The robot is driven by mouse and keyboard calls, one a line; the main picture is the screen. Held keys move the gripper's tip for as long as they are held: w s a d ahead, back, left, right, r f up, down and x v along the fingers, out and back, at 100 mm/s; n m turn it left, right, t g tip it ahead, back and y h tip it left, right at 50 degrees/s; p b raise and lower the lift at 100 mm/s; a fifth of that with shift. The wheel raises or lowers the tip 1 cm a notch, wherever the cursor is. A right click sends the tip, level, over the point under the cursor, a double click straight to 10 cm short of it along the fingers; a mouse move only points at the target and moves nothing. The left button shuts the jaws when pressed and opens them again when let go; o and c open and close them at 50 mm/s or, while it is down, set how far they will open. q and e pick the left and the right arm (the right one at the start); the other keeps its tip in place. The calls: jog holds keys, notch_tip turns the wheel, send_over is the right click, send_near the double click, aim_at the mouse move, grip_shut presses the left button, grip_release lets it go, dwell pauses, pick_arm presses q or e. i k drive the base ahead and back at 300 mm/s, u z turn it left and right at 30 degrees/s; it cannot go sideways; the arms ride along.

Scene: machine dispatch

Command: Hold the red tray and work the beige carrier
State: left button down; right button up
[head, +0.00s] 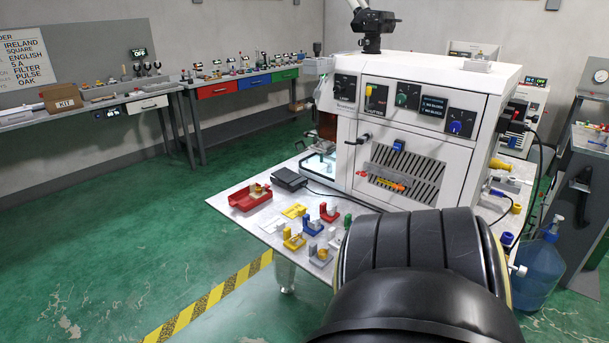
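The red tray (250,200) lies on the near left part of the white-topped bench, with small beige and yellowish parts inside it. Several small carriers stand to its right: a yellow one (293,241), a blue one (311,227), a red one (329,213) and a pale grey-beige one (321,259) near the front edge. Which piece is the beige carrier I cannot tell for sure. Neither of my grippers shows. A large black arm link of mine fills the lower right and hides part of the bench.
A white machine (410,130) with knobs and a slotted front stands on the bench (232,190). A black box (289,179) with a cable lies beside the tray. A blue water jug (538,270) stands at right. Green floor (130,215) is free at left.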

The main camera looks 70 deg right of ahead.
aim_at(256, 192)
jog(key=u, duration=0.05)
jog(key=k, duration=0.1)
jog(key=z, duration=1.35)
